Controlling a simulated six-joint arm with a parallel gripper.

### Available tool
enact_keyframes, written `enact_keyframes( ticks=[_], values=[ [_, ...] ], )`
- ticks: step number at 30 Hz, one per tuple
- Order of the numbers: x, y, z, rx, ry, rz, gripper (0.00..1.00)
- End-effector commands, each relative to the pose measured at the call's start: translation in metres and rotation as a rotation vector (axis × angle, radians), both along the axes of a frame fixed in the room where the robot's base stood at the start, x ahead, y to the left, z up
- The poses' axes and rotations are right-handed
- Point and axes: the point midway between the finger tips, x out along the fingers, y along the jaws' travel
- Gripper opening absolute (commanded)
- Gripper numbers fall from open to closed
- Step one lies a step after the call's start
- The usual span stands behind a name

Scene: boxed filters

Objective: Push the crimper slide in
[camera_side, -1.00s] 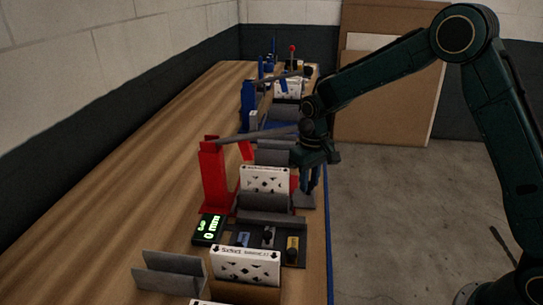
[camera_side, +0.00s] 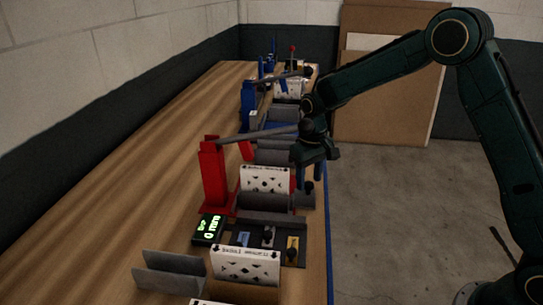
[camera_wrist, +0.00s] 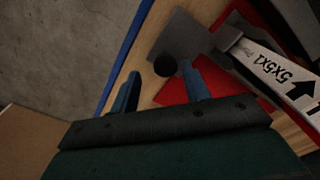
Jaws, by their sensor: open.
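The red crimper (camera_side: 213,178) stands on the bench in the side view, with a grey lever arm (camera_side: 255,135) raised at its top. Its grey slide (camera_side: 303,201) with a black knob (camera_side: 309,186) is at the bench's right edge; the grey plate (camera_wrist: 186,42) and knob (camera_wrist: 165,66) also show in the wrist view. A white filter box (camera_side: 265,179) stands upright in the crimper, beside the slide. My gripper (camera_side: 313,173) is open and empty just above the knob. In the wrist view, the knob appears between my blue fingers (camera_wrist: 160,84); contact cannot be told.
A small green-lit display (camera_side: 208,228) sits near the crimper. Blue stations (camera_side: 248,103) are farther back. The bench's left side is clear.

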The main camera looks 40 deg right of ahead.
Motion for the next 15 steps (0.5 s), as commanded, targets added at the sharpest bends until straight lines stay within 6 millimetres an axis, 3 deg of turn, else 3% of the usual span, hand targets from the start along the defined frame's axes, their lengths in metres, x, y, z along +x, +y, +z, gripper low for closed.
enact_keyframes(
  ticks=[5,15],
  values=[
    [0.015,-0.016,-0.001,0.000,-0.001,-0.003,0.47],
    [0.016,-0.016,0.047,0.000,-0.004,-0.001,0.47]
  ],
)
